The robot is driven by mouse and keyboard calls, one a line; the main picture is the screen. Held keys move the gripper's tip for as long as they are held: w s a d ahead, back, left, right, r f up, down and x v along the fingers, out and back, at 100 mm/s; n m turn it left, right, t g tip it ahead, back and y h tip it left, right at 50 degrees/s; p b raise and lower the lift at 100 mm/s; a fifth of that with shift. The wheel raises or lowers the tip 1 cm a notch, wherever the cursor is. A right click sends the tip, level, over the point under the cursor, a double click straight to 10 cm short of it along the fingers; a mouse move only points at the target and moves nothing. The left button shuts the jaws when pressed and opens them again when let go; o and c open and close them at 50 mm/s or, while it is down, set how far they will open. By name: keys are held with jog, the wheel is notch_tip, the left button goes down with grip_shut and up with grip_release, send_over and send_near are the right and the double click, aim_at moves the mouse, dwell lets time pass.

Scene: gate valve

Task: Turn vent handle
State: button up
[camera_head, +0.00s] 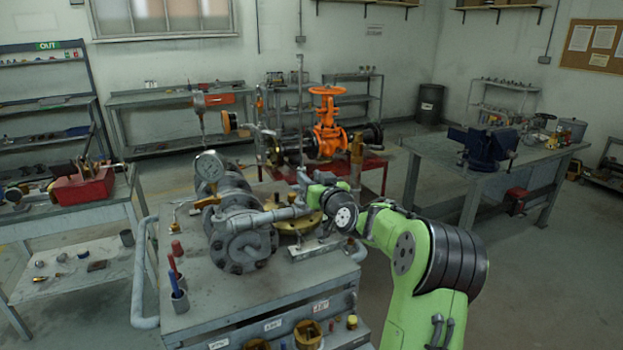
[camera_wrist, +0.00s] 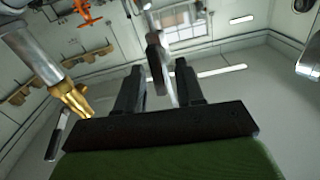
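My gripper (camera_wrist: 159,68) is open in the wrist view, its two dark fingers apart. A brass fitting (camera_wrist: 75,100) on a grey cylinder is left of the fingers. In the head view my green arm reaches over the grey valve body (camera_head: 240,235) on the bench, and its wrist hides much of the gripper and the handle. A thin upright rod (camera_head: 300,110) stands behind the wrist.
A pressure gauge (camera_head: 210,165) and a brass lever (camera_head: 207,202) are on the left of the valve body. A cup of tools (camera_head: 178,295) is at the bench's left edge. Behind stands an orange valve (camera_head: 328,125); a bench with a blue vise (camera_head: 488,148) is at right.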

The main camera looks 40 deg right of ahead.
grip_shut()
jog(key=shift+m, duration=0.3)
jog(key=m, duration=0.3)
jog(key=shift+s+d, duration=0.1)
jog(key=shift+d, duration=0.1)
jog(key=shift+s+d+f+m+p, duration=0.15)
jog(key=shift+m+p, duration=0.65)
jog(key=shift+m, duration=1.45)
jog(key=shift+w+d+f+m+p, duration=0.1)
jog(key=shift+f+m+p, duration=0.45)
jog(key=shift+m, duration=1.65)
jog(key=shift+s+d+r+m+p, duration=0.1)
jog(key=shift+m+p, duration=0.95)
jog(key=shift+m, duration=1.2)
jog(key=shift+f, duration=0.1)
